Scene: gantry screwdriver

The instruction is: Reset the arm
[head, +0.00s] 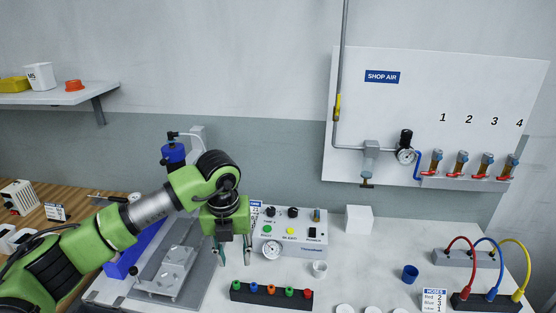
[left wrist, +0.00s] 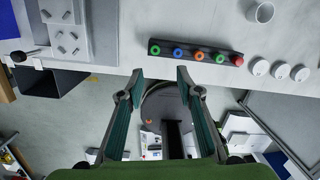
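My left arm, green and black, reaches in from the left in the head view. Its gripper (head: 234,262) points down in front of the control box, between the grey fixture plate and the box. In the left wrist view the two fingers of the left gripper (left wrist: 160,75) stand wide apart with nothing between them. The fingertips show near the table's front edge there, with the floor and my base behind. My right gripper shows in neither view.
A control box (head: 291,235) with a gauge stands on the white table. A dark rack (head: 272,296) of coloured rings lies in front; it also shows in the left wrist view (left wrist: 240,59). The grey fixture plate (head: 150,283) is left, hoses (head: 487,270) right. A wall shelf (head: 60,97) is upper left.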

